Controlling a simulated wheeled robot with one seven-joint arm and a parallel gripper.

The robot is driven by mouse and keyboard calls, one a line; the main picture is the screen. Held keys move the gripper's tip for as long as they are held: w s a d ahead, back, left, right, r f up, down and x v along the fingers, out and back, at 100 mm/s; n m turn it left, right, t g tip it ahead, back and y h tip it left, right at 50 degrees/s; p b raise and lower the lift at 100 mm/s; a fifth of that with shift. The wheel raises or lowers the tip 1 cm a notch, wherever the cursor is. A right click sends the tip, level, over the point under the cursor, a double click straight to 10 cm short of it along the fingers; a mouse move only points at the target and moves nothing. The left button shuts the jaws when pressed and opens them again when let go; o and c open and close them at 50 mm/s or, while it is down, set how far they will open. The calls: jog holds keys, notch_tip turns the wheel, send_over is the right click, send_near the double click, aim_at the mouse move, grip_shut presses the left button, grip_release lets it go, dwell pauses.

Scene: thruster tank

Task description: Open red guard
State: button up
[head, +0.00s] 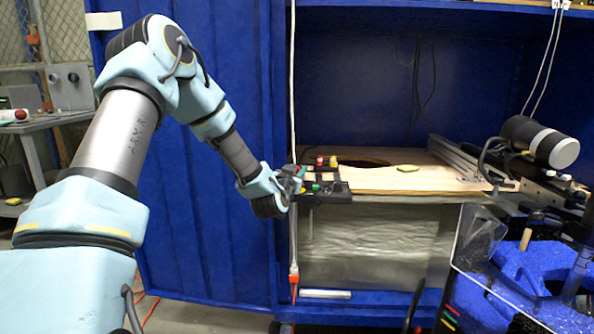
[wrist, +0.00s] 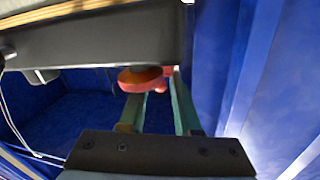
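In the wrist view a red-orange rounded piece (wrist: 140,78), which looks like the red guard, hangs under a dark box edge. It covers the tip of my gripper's left finger. My gripper (wrist: 156,92) has its two green fingers apart, with a gap between them. A smaller red part shows behind, near the right fingertip. I cannot tell whether either finger touches the red piece. In the head view my gripper (head: 296,177) is at the left end of a dark control panel (head: 335,190). The guard cannot be made out clearly there.
The panel carries a red button (head: 320,161), a yellow one (head: 333,161) and a green one (head: 315,187). It sits at the front of a wooden top (head: 395,180) above a tank. A blue door (head: 215,220) stands left. A black-and-silver cylinder (head: 540,141) is at right.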

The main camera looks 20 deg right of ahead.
grip_shut()
dwell(1.5)
